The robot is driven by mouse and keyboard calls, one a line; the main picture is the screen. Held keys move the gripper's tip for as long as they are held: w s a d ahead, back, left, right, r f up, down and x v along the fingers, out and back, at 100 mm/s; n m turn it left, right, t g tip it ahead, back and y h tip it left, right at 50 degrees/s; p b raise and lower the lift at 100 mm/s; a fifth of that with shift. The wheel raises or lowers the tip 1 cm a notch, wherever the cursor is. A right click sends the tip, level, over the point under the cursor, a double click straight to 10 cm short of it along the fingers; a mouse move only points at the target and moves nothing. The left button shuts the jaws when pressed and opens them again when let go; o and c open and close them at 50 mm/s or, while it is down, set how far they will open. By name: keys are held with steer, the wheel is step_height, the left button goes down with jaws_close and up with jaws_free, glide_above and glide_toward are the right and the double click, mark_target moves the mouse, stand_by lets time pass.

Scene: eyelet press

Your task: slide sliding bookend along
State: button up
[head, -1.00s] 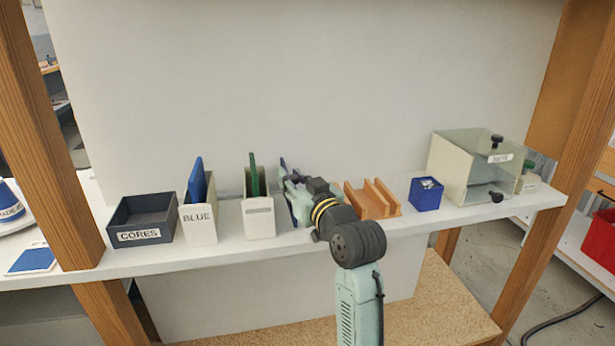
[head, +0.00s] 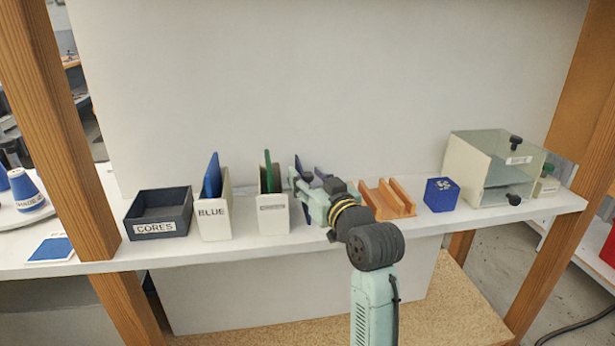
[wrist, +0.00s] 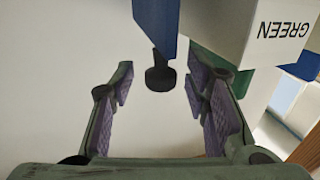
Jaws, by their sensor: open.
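The sliding bookend appears to be the dark blue upright plate (head: 299,163) on the shelf, just right of the white box with a green board; my gripper hides much of it. In the wrist view a blue plate (wrist: 156,20) comes down from the top edge, with a black knob (wrist: 159,76) at its end. My gripper (wrist: 160,82) is open and empty, its purple-padded fingers to either side of the knob in the picture. I see no contact with the knob.
The white box labelled GREEN (wrist: 277,35) is close by at upper right in the wrist view; it also shows in the head view (head: 273,222). A BLUE box (head: 213,224) and CORES tray (head: 159,226) stand left. A wooden rack (head: 388,202) and blue cube (head: 440,195) stand right.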

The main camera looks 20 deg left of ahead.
steer(key=v, duration=1.1)
steer(key=shift+d, duration=0.1)
steer(key=shift+c, duration=0.3)
